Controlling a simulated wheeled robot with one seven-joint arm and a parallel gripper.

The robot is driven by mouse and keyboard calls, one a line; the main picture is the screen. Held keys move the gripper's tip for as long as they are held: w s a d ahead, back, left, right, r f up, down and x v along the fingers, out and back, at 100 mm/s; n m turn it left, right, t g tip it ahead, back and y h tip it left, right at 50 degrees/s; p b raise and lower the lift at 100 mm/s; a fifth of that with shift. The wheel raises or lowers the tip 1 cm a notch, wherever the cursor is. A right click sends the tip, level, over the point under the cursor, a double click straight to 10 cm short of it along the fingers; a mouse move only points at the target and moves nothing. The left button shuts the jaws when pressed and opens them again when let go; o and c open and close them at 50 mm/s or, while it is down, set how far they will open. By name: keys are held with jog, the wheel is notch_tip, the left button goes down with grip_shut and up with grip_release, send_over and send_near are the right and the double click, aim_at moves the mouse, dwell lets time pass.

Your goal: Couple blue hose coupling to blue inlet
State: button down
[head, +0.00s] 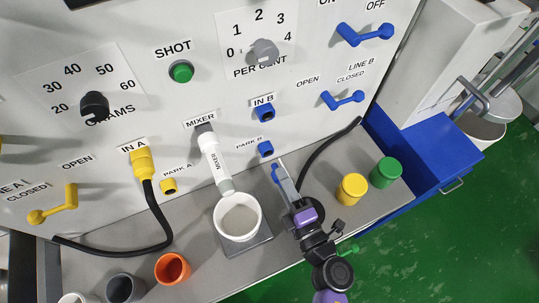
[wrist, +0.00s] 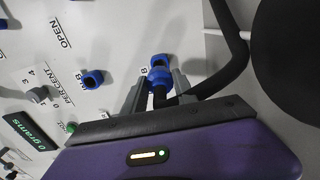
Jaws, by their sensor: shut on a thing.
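My gripper (head: 279,172) is low in front of the panel, just below the blue park B port (head: 265,148). In the wrist view it is shut on the blue hose coupling (wrist: 160,76), which sits between the fingers with its black hose (wrist: 213,82) curving up to the right. The coupling points at the panel; part of a blue port shows right behind it, and I cannot tell whether they touch. The blue inlet (head: 265,112), labelled IN B, is empty, above park B. It also shows in the wrist view (wrist: 92,79), left of the coupling, its opening facing me.
A white cup (head: 238,216) stands under the mixer spout (head: 214,160), left of my gripper. Yellow (head: 351,189) and green (head: 386,172) containers stand to the right. The blue line B lever (head: 343,100) is right of the inlet. The yellow coupling (head: 142,163) sits at IN A.

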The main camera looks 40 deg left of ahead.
jog(key=shift+s+d, duration=0.1)
jog(key=shift+d, duration=0.15)
dwell(0.3)
jog(key=shift+p+v, duration=0.55)
jog(key=shift+v, duration=1.35)
notch_tip(320, 180, up, 16)
jog(key=p, duration=0.3)
jog(key=shift+a, duration=0.4)
jog(key=shift+r+p, duration=0.1)
jog(key=shift+p, duration=0.35)
jog(key=shift+w+a, duration=0.1)
jog(key=shift+w, duration=0.1)
jog(key=shift+p+x, duration=0.5)
jog(key=shift+x, duration=2.3)
